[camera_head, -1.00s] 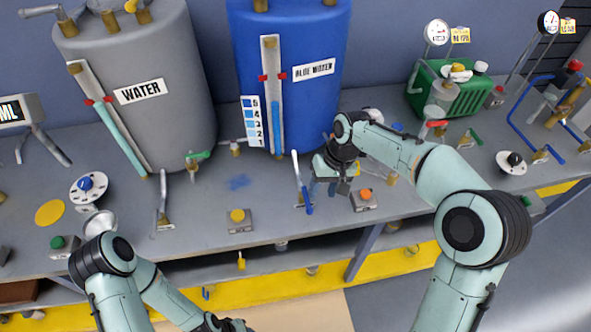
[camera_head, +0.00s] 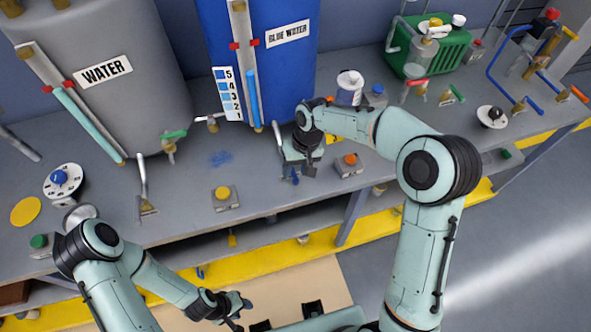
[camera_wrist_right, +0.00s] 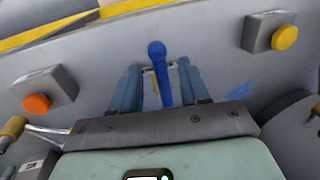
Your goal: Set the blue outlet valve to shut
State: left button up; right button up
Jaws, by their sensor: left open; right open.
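The blue valve lever (camera_head: 295,179) is at the front of the bench below the blue tank, mostly hidden behind my right gripper in the head view. In the right wrist view the lever (camera_wrist_right: 158,62) has a round blue end and lies between the two fingers, with a gap on each side. My right gripper (camera_head: 298,169) is open around it; its fingers also show in the right wrist view (camera_wrist_right: 160,88). My left gripper (camera_head: 238,312) is open and empty, low in front of the bench, away from the valve.
The blue tank (camera_head: 290,75) stands behind, beside the grey water tank (camera_head: 150,100). An orange button box (camera_head: 347,165) sits right of the valve and a yellow button box (camera_head: 225,198) left. A metal pipe (camera_head: 278,138) rises close behind the lever.

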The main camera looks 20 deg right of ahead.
jog(key=shift+a+f, duration=0.1)
jog(key=shift+f, duration=0.4)
grip_shut()
